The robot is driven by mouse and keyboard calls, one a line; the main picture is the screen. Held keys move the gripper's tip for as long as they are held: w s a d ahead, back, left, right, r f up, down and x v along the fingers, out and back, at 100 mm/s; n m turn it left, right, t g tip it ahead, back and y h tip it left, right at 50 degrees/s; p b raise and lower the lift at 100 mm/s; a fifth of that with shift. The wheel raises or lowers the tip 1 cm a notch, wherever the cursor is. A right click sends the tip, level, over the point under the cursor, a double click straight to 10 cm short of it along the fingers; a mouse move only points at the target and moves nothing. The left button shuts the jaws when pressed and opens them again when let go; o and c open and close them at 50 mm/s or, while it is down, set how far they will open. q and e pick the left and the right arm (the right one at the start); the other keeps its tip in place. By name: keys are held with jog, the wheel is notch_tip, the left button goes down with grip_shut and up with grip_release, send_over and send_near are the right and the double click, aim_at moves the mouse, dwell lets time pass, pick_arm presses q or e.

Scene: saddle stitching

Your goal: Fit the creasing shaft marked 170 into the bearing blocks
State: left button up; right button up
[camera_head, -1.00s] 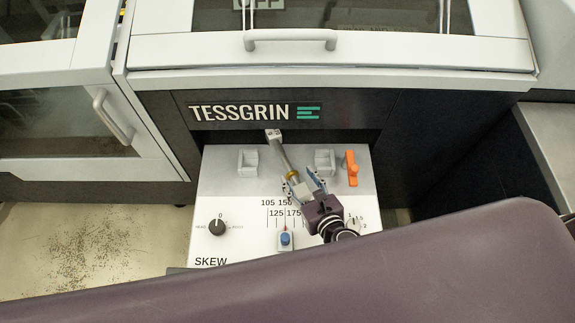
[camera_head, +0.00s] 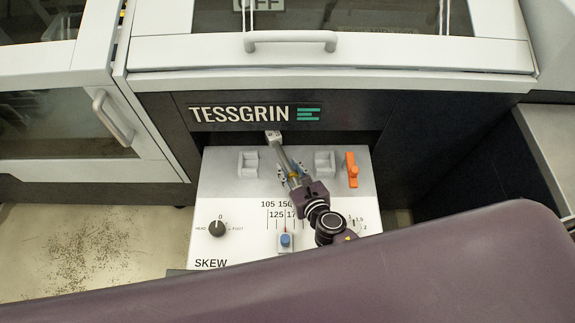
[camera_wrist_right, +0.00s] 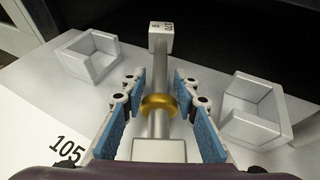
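The creasing shaft (camera_head: 283,155) is a grey rod with square end blocks and a gold ring (camera_wrist_right: 160,105). It lies slanted between the two grey bearing blocks, the left one (camera_head: 248,172) and the right one (camera_head: 325,171), and in neither. In the right wrist view its far end block (camera_wrist_right: 161,36) bears a small sideways marking, perhaps 170. My right gripper (camera_head: 290,177) is open around the shaft near the ring. Its blue-padded fingers (camera_wrist_right: 160,112) stand either side with gaps to the rod. My left gripper is not in view.
An orange lever (camera_head: 352,170) stands right of the right block. The white panel (camera_head: 205,200) carries a black knob (camera_head: 217,228), a blue slider (camera_head: 285,240) and a printed scale. The dark machine front rises behind the shaft's far end.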

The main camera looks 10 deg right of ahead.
grip_shut()
jog(key=shift+w+r, duration=0.1)
jog(key=shift+r, duration=0.05)
jog(key=shift+r, duration=0.1)
